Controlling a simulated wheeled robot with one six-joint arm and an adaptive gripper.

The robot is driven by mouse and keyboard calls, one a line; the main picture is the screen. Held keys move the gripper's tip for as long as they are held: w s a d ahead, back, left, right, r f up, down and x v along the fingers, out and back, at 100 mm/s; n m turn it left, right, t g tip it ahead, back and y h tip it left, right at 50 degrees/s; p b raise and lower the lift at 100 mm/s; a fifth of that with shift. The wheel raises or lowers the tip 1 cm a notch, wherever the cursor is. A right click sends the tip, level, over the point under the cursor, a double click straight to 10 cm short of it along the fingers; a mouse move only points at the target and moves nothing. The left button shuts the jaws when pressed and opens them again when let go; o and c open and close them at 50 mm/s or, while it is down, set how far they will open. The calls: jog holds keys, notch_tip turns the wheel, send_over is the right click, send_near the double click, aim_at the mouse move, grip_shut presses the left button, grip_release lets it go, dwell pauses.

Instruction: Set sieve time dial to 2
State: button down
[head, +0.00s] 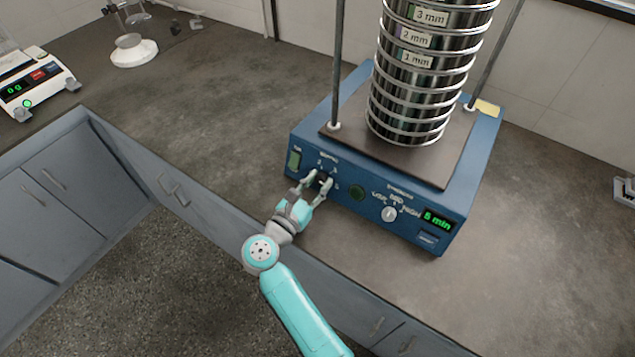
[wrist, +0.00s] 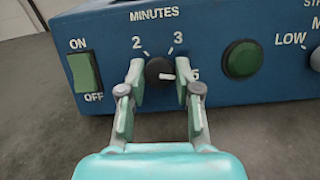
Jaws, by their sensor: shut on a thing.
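The blue sieve shaker (head: 300,165) stands on the counter. Its minutes dial (wrist: 157,72) is a small black knob below the MINUTES label, with 2 at upper left, 3 at upper right and 5 at lower right. Its white pointer points right, toward the 5. The green display (head: 438,219) reads 5 min. My gripper (wrist: 160,76) is shut on the dial, one finger on each side of it; the right finger partly covers the 5. In the head view my gripper (head: 319,185) is at the panel's left part.
An ON/OFF switch (wrist: 84,72) is left of the dial, and a round green button (wrist: 242,59) is to its right. The strength knob (head: 390,214) is further right. A sieve stack (head: 420,85) stands between two rods on top. The counter's left part is mostly clear.

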jog(key=shift+n, duration=0.3)
jog(key=n+y, duration=0.1)
jog(key=n, duration=0.2)
jog(key=shift+d+n+t+y, duration=0.1)
jog(key=shift+n+t+y, duration=0.3)
jog(key=n+y, duration=0.2)
jog(key=n, duration=0.3)
jog(key=shift+r+n, duration=0.1)
jog(key=shift+n, duration=0.2)
jog(key=n+y, duration=0.1)
jog(key=n, duration=0.4)
jog(key=shift+d+y, duration=0.1)
jog(key=shift+y, duration=0.3)
jog(key=n+g, duration=0.1)
jog(key=n, duration=0.3)
jog(key=shift+r+y, duration=0.15)
jog(key=shift+y, duration=0.25)
jog(key=n+g, duration=0.1)
jog(key=n, duration=0.1)
jog(key=n+g, duration=0.1)
jog(key=n, duration=0.2)
jog(key=shift+r+y, duration=0.1)
jog(key=shift+y, duration=0.2)
jog(key=n+g, duration=0.2)
jog(key=n, duration=0.3)
